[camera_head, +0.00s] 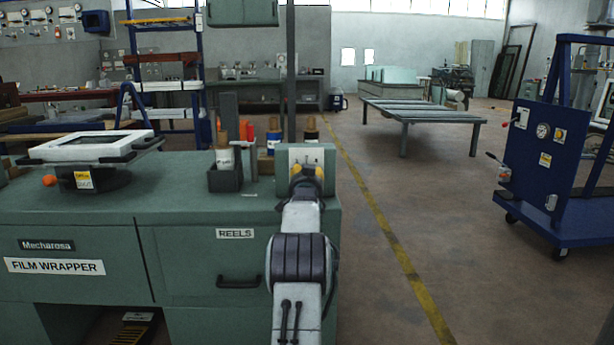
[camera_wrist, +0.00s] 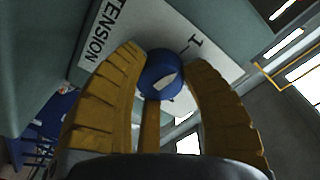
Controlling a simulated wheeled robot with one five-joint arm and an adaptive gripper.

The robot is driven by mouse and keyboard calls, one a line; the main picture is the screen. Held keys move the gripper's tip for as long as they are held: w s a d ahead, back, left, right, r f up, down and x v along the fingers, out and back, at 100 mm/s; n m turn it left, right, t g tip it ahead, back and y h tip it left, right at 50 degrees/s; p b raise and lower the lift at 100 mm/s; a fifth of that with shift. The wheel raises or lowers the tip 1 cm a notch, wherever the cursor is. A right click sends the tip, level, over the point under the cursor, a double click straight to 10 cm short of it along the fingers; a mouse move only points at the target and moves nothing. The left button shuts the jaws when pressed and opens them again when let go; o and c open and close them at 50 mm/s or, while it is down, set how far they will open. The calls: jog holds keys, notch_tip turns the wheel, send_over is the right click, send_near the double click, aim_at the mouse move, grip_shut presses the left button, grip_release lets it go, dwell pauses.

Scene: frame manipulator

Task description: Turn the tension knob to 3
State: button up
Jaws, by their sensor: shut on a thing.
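The tension knob (camera_wrist: 160,76) is round and blue with a white mark on its face, in the wrist view. It sits on a white plate (camera_wrist: 135,22) lettered "TENSION", with a "1" printed beside the knob. My gripper (camera_wrist: 165,72) has its two yellow ribbed fingers on either side of the knob, shut on it. In the head view my gripper (camera_head: 307,180) reaches the pale plate (camera_head: 312,155) at the right end of the green film wrapper bench. The knob is hidden there behind my gripper. The numeral 3 cannot be made out.
The green bench (camera_head: 190,235) carries a white-framed panel (camera_head: 90,146) on the left and a dark reel holder (camera_head: 225,178) left of my gripper. A grey post (camera_head: 291,75) rises behind the plate. Open floor (camera_head: 420,230) lies to the right, before a blue cart (camera_head: 545,150).

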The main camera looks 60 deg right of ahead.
jog(key=shift+r, duration=0.15)
jog(key=c, duration=0.4)
jog(key=shift+m, duration=0.8)
jog(key=shift+r, duration=0.1)
jog(key=o, duration=1.2)
jog(key=shift+a+f, duration=0.1)
jog(key=shift+f, duration=0.1)
jog(key=shift+v, duration=5.95)
jog(key=shift+r, duration=0.15)
